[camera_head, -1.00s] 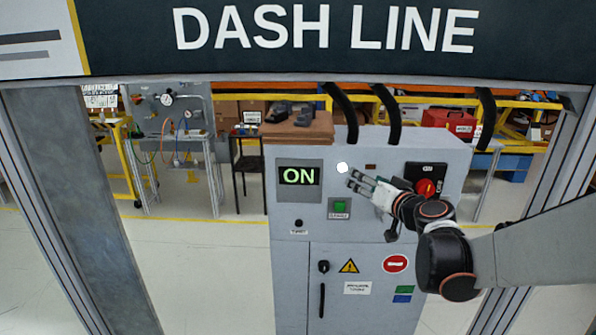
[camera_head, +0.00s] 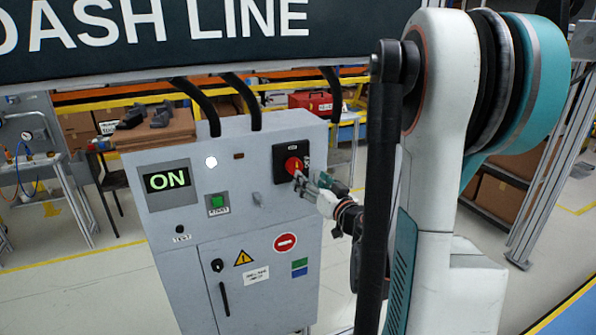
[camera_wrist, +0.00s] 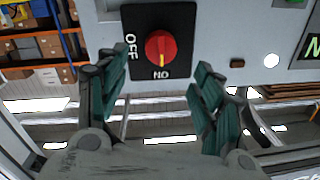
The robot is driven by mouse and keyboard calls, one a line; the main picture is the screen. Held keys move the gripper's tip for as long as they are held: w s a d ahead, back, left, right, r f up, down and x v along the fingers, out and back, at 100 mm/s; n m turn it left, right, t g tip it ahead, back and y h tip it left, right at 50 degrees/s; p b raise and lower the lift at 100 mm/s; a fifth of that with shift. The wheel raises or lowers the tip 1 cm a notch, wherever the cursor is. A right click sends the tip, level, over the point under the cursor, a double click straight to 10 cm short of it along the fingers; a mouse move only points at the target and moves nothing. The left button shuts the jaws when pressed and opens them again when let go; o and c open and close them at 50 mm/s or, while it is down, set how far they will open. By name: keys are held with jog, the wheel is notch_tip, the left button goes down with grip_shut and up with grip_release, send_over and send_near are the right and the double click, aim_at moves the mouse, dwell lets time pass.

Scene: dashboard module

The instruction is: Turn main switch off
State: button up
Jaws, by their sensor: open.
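The main switch is a red rotary knob (camera_head: 293,166) on a black square plate (camera_head: 287,150) at the upper right of the grey cabinet's front. In the wrist view the knob (camera_wrist: 160,47) sits on its plate, which carries the words OFF and ON. Its light mark points to ON. My gripper (camera_head: 303,182) is at the switch in the head view. In the wrist view my gripper (camera_wrist: 165,92) is open and empty, one finger on each side, with the knob ahead between them. I cannot tell whether a finger touches it. The display (camera_head: 167,181) reads ON.
The grey cabinet (camera_head: 215,260) has a lit white lamp (camera_head: 211,162), a green START button (camera_head: 218,203) and a door handle (camera_head: 224,298). Black cables rise from its top. A dark sign beam (camera_head: 200,45) crosses above. My arm hides the cabinet's right surroundings.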

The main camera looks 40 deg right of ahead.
aim_at(297, 168)
jog(key=x, duration=0.8)
jog(key=shift+w+b, duration=0.35)
jog(key=shift+c, duration=0.5)
jog(key=c, duration=1)
